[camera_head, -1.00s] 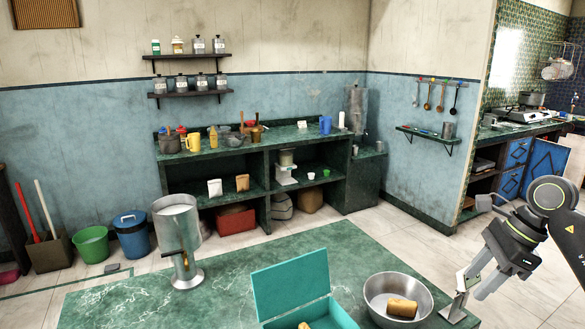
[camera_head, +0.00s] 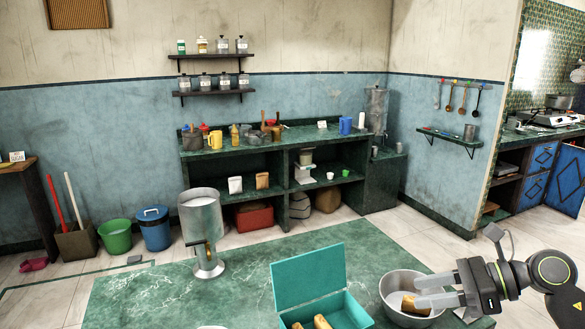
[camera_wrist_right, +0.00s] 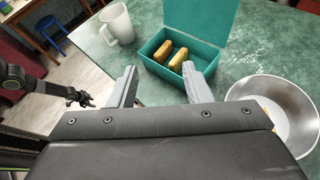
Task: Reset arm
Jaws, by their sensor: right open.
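My right gripper (camera_head: 420,291) is open and empty, with its fingers pointing left over the right part of the metal bowl (camera_head: 388,292). A bread-like piece (camera_head: 408,304) lies in the bowl, partly hidden by the fingers. In the right wrist view the open jaws (camera_wrist_right: 160,72) have nothing between them. The teal box (camera_head: 308,278) stands left of the bowl with its lid up. In the wrist view two bread-like pieces (camera_wrist_right: 172,55) lie in it. A dark claw-ended arm (camera_wrist_right: 86,100), apparently my left, shows at the left there; its jaws are too small to read.
A metal dispenser (camera_head: 205,235) stands on the green marble table (camera_head: 150,290). A white mug (camera_wrist_right: 117,24) stands left of the box in the wrist view. Behind is a counter (camera_head: 290,137) with kitchenware. Green and blue buckets (camera_head: 115,237) stand on the floor at left.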

